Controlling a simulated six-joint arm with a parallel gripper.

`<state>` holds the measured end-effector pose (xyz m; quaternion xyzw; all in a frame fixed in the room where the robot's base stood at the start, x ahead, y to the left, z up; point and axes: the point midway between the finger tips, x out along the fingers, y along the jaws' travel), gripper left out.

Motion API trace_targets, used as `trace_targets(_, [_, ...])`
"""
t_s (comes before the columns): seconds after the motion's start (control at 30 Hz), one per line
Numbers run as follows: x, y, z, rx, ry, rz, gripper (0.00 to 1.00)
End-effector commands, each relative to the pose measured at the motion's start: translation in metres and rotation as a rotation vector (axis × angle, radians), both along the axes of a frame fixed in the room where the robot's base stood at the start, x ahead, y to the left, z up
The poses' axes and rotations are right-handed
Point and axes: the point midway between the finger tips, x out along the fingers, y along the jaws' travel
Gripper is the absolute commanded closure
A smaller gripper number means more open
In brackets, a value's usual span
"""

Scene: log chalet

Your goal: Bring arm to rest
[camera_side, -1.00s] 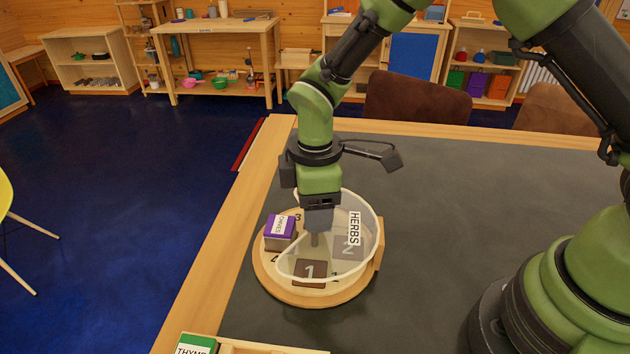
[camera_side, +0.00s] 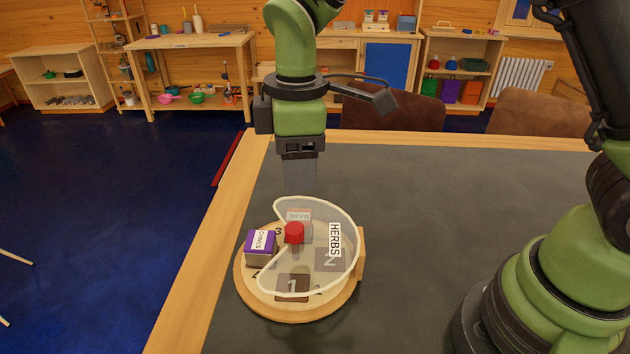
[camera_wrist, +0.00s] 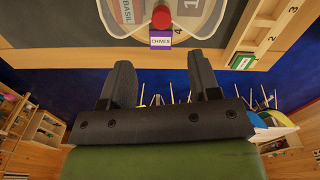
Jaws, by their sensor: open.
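My gripper (camera_side: 300,185) is raised above the round wooden turntable (camera_side: 305,312) on the dark table, clear of everything on it. In the wrist view its two fingers (camera_wrist: 162,85) are apart with nothing between them. A clear cover labelled HERBS (camera_side: 335,240) stands on the turntable, with a red knob (camera_side: 294,232) near its middle. A purple-topped CHIVES box (camera_side: 260,248) sits at the left of the turntable, outside the cover. A BASIL box (camera_side: 299,219) shows through the cover at the back. Numbered dark squares 1 (camera_side: 292,287) and 2 (camera_side: 329,259) look bare.
The table (camera_side: 430,230) is clear to the right of the turntable. Its wooden edge (camera_side: 205,250) runs along the left. Brown chairs (camera_side: 392,112) stand behind it. In the wrist view a wooden rack with numbered slots (camera_wrist: 262,35) lies at the upper right.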

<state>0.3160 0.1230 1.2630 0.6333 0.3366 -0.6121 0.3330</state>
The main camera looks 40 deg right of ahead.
Motion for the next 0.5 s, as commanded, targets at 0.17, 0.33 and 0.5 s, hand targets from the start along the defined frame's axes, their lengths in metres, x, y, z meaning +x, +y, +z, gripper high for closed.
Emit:
trace_targets(0.17, [-0.022,-0.028,0.055,0.086,-0.097,-0.262,0.44])
trace_targets(0.33, [-0.062,-0.057,0.099,0.201,-0.192,-0.573,0.44])
trace_targets(0.5, [-0.109,-0.079,0.123,0.335,-0.278,-0.872,0.44])
